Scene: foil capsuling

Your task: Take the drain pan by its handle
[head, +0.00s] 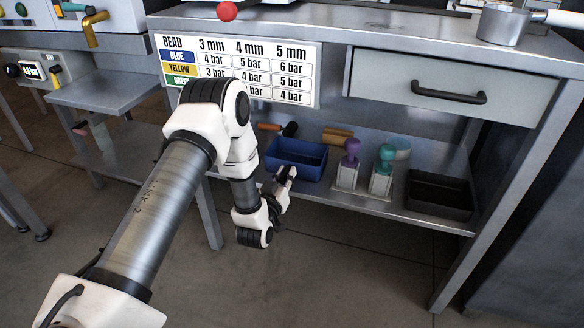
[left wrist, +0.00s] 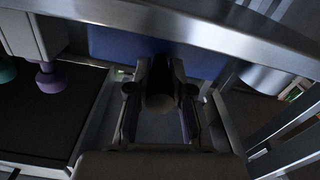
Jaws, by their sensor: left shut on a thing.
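The drain pan looks to be the blue open-topped box (head: 299,158) on the lower shelf. Its blue side also shows in the left wrist view (left wrist: 135,46), just beyond the fingers. My left gripper (head: 286,178) is at the pan's near side, below its rim. In the left wrist view the gripper (left wrist: 160,100) has its two fingers on either side of a dark rounded piece, which appears to be the pan's handle. The fingers are shut on it. Most of the handle is hidden by the gripper. My right gripper is in no view.
On the lower shelf (head: 425,215), a purple-topped stamp (head: 351,152), a teal-topped stamp (head: 384,158) and a black tray (head: 440,195) stand right of the pan. Wooden-handled tools (head: 338,134) lie behind. The drawer cabinet (head: 455,85) hangs above; the floor in front is clear.

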